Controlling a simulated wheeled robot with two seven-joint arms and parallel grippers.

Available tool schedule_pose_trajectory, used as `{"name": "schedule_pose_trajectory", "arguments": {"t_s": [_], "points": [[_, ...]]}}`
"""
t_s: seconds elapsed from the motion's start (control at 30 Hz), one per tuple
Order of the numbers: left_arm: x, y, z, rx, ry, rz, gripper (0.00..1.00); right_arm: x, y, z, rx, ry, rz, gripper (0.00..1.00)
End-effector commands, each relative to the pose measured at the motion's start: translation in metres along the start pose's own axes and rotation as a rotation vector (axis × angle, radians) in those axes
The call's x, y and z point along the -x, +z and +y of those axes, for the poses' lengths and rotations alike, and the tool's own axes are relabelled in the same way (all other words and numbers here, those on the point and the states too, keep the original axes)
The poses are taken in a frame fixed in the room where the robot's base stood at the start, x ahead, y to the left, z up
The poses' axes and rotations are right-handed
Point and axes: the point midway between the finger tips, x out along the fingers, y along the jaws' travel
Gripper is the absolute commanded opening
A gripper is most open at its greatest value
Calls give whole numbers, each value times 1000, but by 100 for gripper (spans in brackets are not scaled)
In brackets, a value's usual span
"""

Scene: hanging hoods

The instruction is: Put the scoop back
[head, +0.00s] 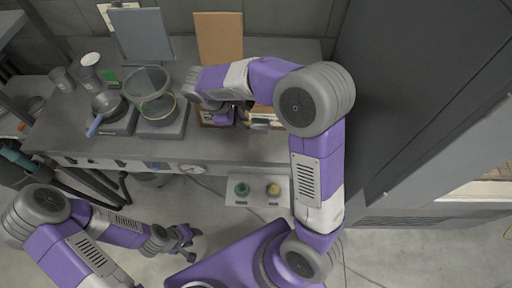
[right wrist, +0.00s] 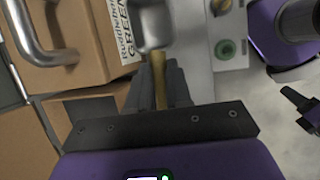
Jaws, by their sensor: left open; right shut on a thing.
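The scoop has a grey metal bowl (right wrist: 152,22) and a brass-coloured handle (right wrist: 158,85). My right gripper (right wrist: 160,85) is shut on the handle in the right wrist view, with the bowl beyond the fingertips. A brown box with a printed label (right wrist: 85,35) is just left of the scoop bowl; I cannot tell whether they touch. In the head view the right gripper (head: 240,110) is low over the counter by the brown boxes, partly hidden by its own wrist. My left gripper (head: 184,238) is open and empty over the floor, in front of the counter.
A panel with green and yellow knobs (head: 257,190) sits below the front edge. A tall dark cabinet (head: 410,100) stands right.

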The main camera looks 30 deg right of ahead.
Motion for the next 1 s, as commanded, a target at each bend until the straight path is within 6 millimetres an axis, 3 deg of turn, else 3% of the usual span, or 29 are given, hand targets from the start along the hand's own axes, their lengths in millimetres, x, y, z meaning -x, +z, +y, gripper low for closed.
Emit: {"name": "schedule_pose_trajectory", "arguments": {"t_s": [0.63,1.0], "points": [[-31,-2,-11,0,0,1,43,-84,-34,-19,7,1,-3,0],[-32,-2,-12,0,0,1,43,-89,-37,-20,6,3,0,0]]}}
